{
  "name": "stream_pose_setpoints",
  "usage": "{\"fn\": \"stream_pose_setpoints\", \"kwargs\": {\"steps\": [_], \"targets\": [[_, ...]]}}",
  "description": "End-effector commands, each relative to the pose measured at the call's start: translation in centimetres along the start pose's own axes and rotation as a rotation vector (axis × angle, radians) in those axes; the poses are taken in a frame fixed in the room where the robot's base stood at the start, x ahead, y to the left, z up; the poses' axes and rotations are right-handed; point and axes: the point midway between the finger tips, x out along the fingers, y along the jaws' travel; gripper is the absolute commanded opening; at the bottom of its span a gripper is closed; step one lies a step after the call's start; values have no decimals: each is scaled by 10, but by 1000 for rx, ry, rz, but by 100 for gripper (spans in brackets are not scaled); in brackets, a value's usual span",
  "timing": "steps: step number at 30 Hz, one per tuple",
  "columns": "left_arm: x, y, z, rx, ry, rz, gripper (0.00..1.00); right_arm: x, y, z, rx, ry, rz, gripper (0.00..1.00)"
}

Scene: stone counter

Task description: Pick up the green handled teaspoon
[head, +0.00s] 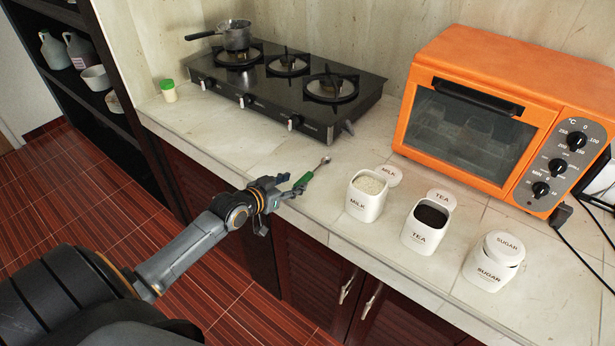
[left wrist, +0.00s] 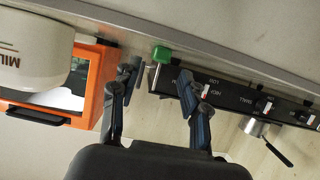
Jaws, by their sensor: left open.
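The green-handled teaspoon (head: 303,181) lies on the counter near its front edge, its metal bowl pointing away toward the stove. Its green handle (left wrist: 162,54) also shows in the left wrist view, ahead of the gap between my fingers. My left gripper (head: 284,188) is open at the counter edge, close to the handle's near end. In the left wrist view its two fingers (left wrist: 160,78) are spread apart with nothing gripped between them. Whether a finger touches the handle cannot be told. My right gripper is not in view.
An open milk jar (head: 364,205), a tea jar (head: 419,242) and a sugar jar (head: 482,274) stand to the right. A black stove (head: 262,108) with a saucepan (head: 236,40) is behind, and an orange oven (head: 455,165) is at right. The counter left of the spoon is clear.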

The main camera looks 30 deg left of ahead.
Motion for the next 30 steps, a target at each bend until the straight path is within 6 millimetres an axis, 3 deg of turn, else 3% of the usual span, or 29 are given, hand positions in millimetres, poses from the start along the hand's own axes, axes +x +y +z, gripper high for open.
{"fn": "stream_pose_setpoints", "kwargs": {"steps": [9,19,26,30], "targets": [[40,3,-2,-2,0,0,45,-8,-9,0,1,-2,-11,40],[45,3,-2,0,0,0,45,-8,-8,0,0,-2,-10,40],[45,3,-2,0,0,0,0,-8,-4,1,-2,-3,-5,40],[45,3,-2,0,0,0,0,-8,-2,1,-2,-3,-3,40]]}}
